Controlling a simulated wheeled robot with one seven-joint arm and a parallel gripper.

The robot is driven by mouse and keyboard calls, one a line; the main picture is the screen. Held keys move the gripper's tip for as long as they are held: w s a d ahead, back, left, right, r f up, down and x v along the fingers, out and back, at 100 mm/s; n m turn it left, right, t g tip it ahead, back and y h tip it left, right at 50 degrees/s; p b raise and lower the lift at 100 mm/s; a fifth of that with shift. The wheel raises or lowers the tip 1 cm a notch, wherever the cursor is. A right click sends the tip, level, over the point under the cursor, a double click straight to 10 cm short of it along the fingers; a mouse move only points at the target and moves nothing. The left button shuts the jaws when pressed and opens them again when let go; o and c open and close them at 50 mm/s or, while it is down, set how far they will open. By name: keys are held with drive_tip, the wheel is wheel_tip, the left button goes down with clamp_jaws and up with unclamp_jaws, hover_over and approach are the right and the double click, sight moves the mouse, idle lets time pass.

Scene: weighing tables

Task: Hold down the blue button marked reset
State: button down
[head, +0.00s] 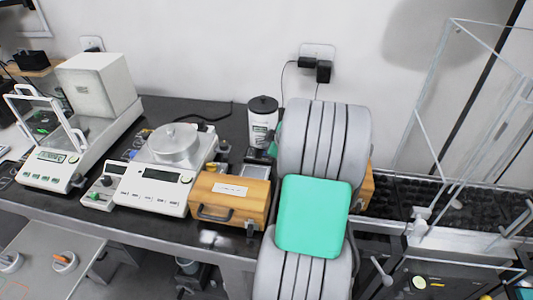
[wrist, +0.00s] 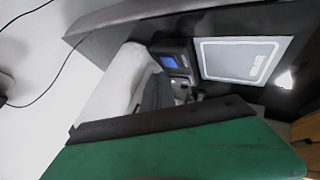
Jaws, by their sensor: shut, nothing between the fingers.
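A small blue patch (wrist: 169,61) shows on a dark device (wrist: 183,70) in the wrist view. I cannot tell whether it is the reset button or a lit display, and no lettering is readable. In the wrist view the green part of my gripper (wrist: 165,118), with a dark edge, fills the bottom of the picture. The gripper is shut and empty, and the blue patch shows beyond its edge. In the head view my grey and green arm hides the gripper and part of the bench behind it.
A pale flat plate (wrist: 240,60) lies beside the dark device. In the head view a white canister with a black lid (head: 262,124) and a wooden box (head: 228,200) stand close to my arm. A white balance (head: 160,184) stands further left. A clear enclosure (head: 450,110) stands right.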

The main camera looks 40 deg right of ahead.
drive_tip(key=shift+r+p, duration=0.95)
drive_tip(key=shift+r, duration=1.55)
